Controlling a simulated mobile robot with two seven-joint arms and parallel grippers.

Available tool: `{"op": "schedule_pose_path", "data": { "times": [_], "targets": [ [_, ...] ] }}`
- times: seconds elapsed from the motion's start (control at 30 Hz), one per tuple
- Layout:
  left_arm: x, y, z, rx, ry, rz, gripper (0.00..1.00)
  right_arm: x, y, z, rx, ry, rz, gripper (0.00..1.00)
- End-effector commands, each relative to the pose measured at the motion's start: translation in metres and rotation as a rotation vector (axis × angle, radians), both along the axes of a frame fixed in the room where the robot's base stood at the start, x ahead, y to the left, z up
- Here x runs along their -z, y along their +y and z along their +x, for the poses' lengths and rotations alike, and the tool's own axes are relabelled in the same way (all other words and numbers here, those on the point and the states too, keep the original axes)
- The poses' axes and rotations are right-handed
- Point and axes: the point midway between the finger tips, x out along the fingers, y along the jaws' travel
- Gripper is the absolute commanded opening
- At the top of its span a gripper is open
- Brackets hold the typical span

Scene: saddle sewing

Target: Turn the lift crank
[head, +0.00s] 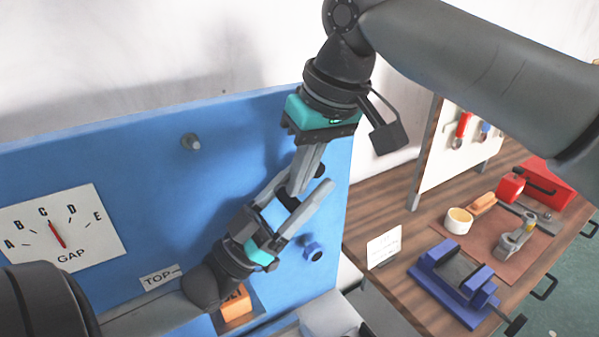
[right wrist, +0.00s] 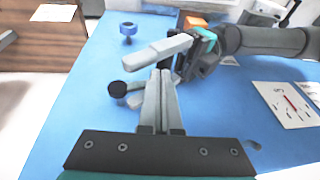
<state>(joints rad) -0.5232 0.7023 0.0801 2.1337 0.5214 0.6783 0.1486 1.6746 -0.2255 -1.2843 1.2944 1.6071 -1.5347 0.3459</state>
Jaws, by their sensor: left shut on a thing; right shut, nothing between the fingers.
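The blue panel (head: 130,200) fills the left of the head view. My left gripper (head: 308,180) reaches up and right across it, its fingers a little apart around a dark piece (head: 288,201) that looks like the lift crank's handle; the fingers hide much of it. A black round knob (head: 319,170) shows close by, and also in the right wrist view (right wrist: 117,90). My right gripper (head: 296,190) points down from above, shut and empty, its tips close to the left fingers. In the right wrist view, my left gripper (right wrist: 140,54) crosses just beyond my right fingers (right wrist: 160,100).
The panel bears a GAP dial (head: 65,228), a TOP label (head: 160,277), a grey peg (head: 190,142), a blue knob (head: 313,251) and an orange block (head: 236,308). A wooden bench (head: 400,205) at right holds a blue vise (head: 455,270) and tools. The two grippers are crowded together.

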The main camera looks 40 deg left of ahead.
Motion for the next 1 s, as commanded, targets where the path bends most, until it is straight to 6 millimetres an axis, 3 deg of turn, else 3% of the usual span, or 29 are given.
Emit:
{"op": "schedule_pose_path", "data": {
  "times": [0.4,0.43,0.6,1.0],
  "targets": [
    [0.0017,-0.0045,-0.0016,0.01,0.003,0.001,0.0,0.0129,0.0018,-0.0056,-0.007,0.005,-0.006,0.0],
    [0.0015,-0.0046,-0.0017,0.01,0.003,0.001,0.74,0.013,0.0019,-0.0058,-0.007,0.006,-0.006,0.0],
    [0.0005,-0.0035,-0.0013,0.007,-0.001,0.002,0.93,0.0121,0.002,-0.0059,-0.007,0.005,-0.005,0.0],
    [0.0058,-0.0005,-0.007,0.005,0.004,0.002,0.93,0.0095,0.0016,-0.004,-0.003,0.002,-0.001,0.0]
  ]
}}
